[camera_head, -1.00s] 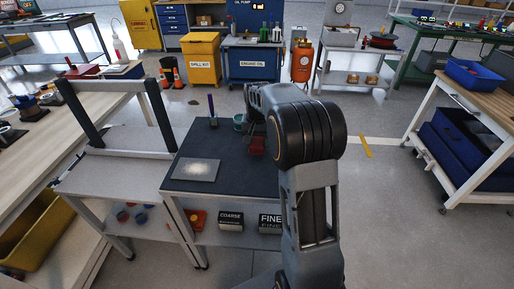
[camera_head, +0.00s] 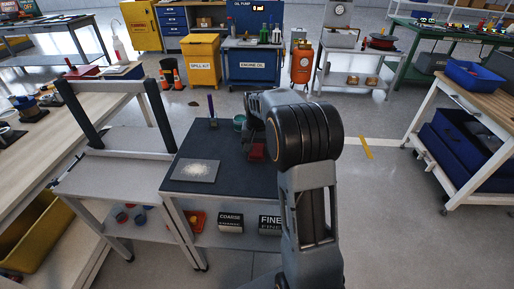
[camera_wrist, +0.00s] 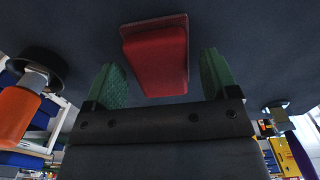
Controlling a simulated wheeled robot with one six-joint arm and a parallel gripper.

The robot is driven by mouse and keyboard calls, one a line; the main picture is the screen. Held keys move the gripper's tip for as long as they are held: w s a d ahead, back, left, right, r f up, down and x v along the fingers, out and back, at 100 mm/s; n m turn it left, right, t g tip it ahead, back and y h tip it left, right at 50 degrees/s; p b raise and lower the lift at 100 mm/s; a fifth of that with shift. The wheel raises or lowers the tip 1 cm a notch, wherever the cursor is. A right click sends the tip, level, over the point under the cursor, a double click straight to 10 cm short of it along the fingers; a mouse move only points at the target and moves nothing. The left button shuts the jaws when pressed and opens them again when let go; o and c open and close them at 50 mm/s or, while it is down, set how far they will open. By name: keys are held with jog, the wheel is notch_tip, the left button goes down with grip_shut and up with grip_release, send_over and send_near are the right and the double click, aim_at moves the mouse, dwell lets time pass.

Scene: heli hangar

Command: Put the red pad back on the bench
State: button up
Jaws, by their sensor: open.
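The red pad (camera_head: 257,153) lies on the dark top of the bench (camera_head: 190,142), just below my gripper in the head view. In the wrist view the red pad (camera_wrist: 157,58) sits between and ahead of my green fingertips, with a gap on each side. My gripper (camera_wrist: 164,82) is open and holds nothing. In the head view my arm hides part of the bench's right side, and the fingertips are hard to make out.
A grey plate with pale grains (camera_head: 196,171) lies at the bench's front left. A purple upright stick (camera_head: 211,108) and a teal cup (camera_head: 239,123) stand toward the back. Boxes marked COARSE (camera_head: 230,222) and FINE (camera_head: 269,224) sit on the shelf below.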

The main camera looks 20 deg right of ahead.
aim_at(257, 148)
notch_tip(257, 148, up, 11)
jog(key=p, duration=0.2)
jog(key=s+a+f+n+t, duration=0.1)
jog(key=s+a, duration=0.4)
jog(key=s, duration=0.5)
jog(key=s+a+f+n+t, duration=0.2)
jog(key=s+a+f+n, duration=0.1)
jog(key=s, duration=0.8)
jog(key=shift+s+a+n, duration=0.25)
jog(key=shift+a+n, duration=0.55)
jog(key=shift+a, duration=0.3)
jog(key=shift+f, duration=0.1)
notch_tip(257, 148, up, 16)
jog(key=p, duration=1.4)
jog(key=shift+s+a+f+t+p, duration=0.2)
jog(key=shift+a+t+p, duration=0.1)
jog(key=shift+a+p, duration=0.1)
jog(key=shift+d, duration=0.1)
